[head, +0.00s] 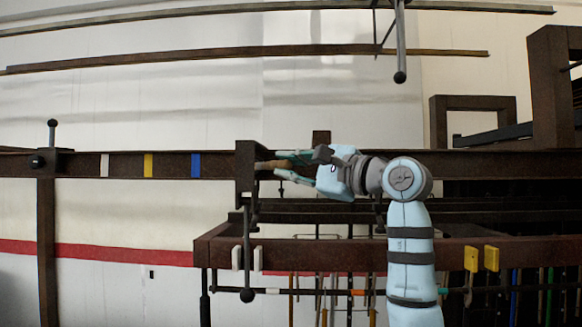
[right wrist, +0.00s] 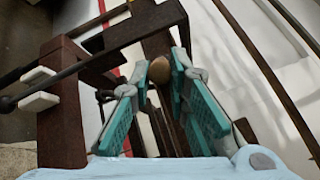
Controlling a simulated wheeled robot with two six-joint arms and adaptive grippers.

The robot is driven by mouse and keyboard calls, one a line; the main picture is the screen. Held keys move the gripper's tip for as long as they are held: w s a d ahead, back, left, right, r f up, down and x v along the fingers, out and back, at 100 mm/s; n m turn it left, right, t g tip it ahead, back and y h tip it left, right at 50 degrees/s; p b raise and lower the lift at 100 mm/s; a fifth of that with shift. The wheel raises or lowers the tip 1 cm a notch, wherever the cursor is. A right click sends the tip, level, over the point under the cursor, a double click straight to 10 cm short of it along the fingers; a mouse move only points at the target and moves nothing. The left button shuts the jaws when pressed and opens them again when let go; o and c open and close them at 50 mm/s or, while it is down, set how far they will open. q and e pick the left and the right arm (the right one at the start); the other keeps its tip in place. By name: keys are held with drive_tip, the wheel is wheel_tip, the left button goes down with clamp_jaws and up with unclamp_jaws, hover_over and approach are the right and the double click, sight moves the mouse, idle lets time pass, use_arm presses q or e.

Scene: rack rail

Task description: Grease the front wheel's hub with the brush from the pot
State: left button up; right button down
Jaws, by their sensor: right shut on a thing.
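My right gripper (head: 287,164) reaches left along the dark rail (head: 120,164) in the head view. It is shut on a tan-brown rounded piece (head: 267,165), which looks like the brush's handle. In the right wrist view the brown end (right wrist: 160,70) sits between the teal finger pads of my right gripper (right wrist: 159,75). The brush's bristles are hidden. The held piece is at the right side of a dark bracket (head: 245,170) on the rail; I cannot tell whether they touch. I cannot make out the pot, the wheel or its hub. My left gripper is not in view.
White, yellow and blue bands (head: 148,165) mark the rail left of the bracket. A rod with a dark ball end (head: 247,294) hangs below it. Another rod (head: 400,60) hangs from above. A lower dark beam (head: 330,257) has tools hanging under it. The lower left is open.

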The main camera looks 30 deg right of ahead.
drive_tip(key=shift+s+d, duration=0.1)
drive_tip(key=shift+d, duration=0.1)
drive_tip(key=shift+w+d, duration=0.3)
drive_tip(key=shift+w, duration=0.25)
drive_tip(key=shift+r, duration=0.1)
